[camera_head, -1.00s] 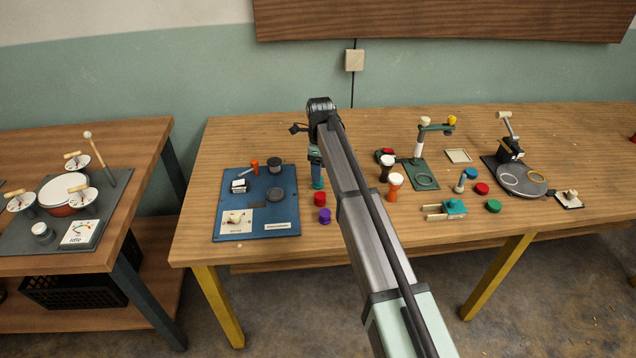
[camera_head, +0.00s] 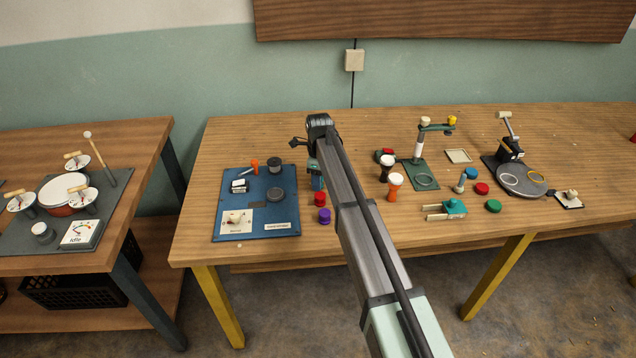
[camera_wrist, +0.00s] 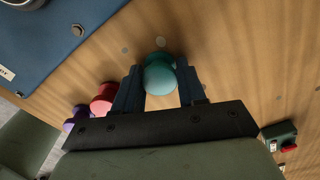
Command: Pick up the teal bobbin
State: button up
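The teal bobbin (camera_wrist: 160,76) stands on the wooden table, and in the wrist view its round top lies between the two dark fingers of my gripper (camera_wrist: 160,86). One finger is on each side, and the fingers look spread, with little or no gap to the bobbin. In the head view the teal bobbin (camera_head: 318,184) shows only in part, just below my gripper (camera_head: 316,172).
A red bobbin (camera_head: 320,199) and a purple bobbin (camera_head: 324,215) stand close in front of the teal one. A blue board (camera_head: 225,205) lies to the left. Two goblet drums, one with an orange body (camera_head: 394,188), stand to the right.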

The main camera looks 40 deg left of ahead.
jog(key=c, duration=0.6)
jog(key=shift+o, duration=0.2)
jog(key=shift+r, duration=0.1)
